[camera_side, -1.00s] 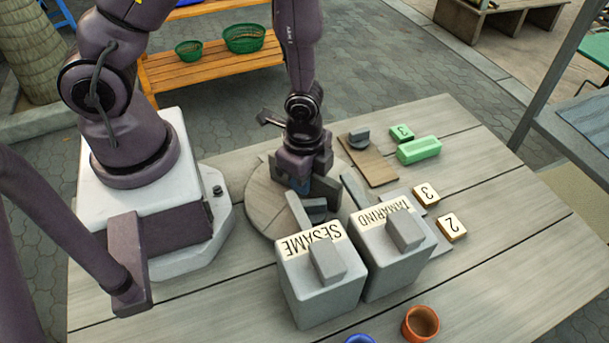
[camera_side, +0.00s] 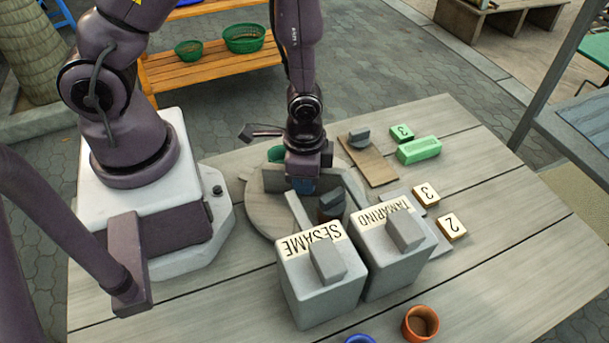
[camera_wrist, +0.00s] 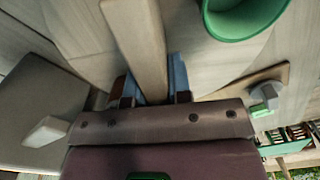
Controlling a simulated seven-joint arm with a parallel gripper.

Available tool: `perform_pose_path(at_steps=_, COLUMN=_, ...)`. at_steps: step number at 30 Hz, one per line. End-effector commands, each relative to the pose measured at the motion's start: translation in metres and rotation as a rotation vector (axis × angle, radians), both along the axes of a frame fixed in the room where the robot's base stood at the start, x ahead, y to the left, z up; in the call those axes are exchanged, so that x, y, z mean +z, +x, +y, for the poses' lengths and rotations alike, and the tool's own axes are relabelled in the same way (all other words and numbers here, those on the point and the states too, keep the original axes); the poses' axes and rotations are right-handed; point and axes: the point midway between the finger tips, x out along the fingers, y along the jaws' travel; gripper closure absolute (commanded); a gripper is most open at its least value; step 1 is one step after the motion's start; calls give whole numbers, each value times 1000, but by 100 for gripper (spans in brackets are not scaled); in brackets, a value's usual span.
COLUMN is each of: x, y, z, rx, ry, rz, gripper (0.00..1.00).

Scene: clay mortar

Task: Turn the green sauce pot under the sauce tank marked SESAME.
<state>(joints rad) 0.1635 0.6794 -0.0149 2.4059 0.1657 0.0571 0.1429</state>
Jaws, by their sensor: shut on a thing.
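The green sauce pot (camera_side: 276,153) shows partly behind my gripper on the far side of the round grey turntable (camera_side: 262,213). Its green rim (camera_wrist: 245,18) is at the top of the wrist view. My gripper (camera_side: 304,186) is over the turntable, with blue fingertips (camera_wrist: 150,78) on both sides of a grey upright bar (camera_wrist: 135,35), shut on it. The SESAME tank (camera_side: 318,285), a grey box with an upside-down label, stands at the turntable's near side, across from the green pot. A dark pot (camera_side: 331,206) sits on the turntable near the tanks.
The TAMARIND tank (camera_side: 390,262) stands right of the SESAME tank. Numbered blocks (camera_side: 452,227) and a green block (camera_side: 418,149) lie to the right. An orange cup (camera_side: 420,323) and a blue cup (camera_side: 359,339) are at the front edge.

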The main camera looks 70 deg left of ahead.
Motion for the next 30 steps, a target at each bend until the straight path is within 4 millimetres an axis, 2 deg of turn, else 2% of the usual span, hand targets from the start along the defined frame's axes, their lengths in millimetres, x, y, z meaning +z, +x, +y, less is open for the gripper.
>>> perform_pose_path(at_steps=30, x=0, y=0, z=0, rx=508, ry=-1, rz=-1, gripper=100)
